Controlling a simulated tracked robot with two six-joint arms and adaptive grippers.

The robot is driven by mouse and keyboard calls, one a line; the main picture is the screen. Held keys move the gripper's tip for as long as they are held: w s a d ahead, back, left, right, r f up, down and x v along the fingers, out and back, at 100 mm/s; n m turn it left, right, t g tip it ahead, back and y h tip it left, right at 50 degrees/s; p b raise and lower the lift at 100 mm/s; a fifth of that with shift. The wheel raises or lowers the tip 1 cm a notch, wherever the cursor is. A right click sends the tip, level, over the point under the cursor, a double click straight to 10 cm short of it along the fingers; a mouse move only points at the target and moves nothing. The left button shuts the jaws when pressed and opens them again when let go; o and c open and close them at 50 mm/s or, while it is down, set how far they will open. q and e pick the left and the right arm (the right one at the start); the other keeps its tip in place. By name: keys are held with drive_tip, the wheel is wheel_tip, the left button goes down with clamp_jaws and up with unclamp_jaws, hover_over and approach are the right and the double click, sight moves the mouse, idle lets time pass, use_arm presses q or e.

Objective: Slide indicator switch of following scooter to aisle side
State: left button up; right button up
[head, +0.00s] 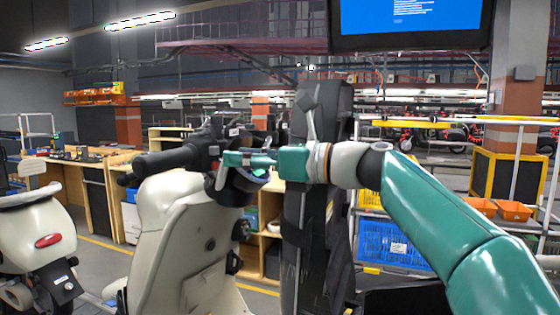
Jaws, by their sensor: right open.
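A cream scooter (178,230) stands in the middle of the head view. Its black left-hand grip (165,161) points left, with a dark switch housing (205,151) at the grip's inner end. The indicator switch itself is too small to make out. My right gripper (228,160) comes in from the right, open, its fingertips close beside the switch housing. I cannot tell whether they touch it. The gripper and wrist hide part of the handlebar centre. My left gripper is not in view.
Another cream scooter (40,232) with a red tail light stands at the far left. A tall dark upright (318,120) rises just behind my right wrist. Wooden workbenches (75,165) stand behind. Blue and yellow crates (390,245) sit on a rack at right.

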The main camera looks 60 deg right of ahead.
drive_tip(key=s+d, duration=0.1)
drive_tip(key=s, duration=0.6)
drive_tip(key=shift+s+d, duration=0.15)
drive_tip(key=shift+s, duration=0.25)
drive_tip(key=shift+f, duration=0.1)
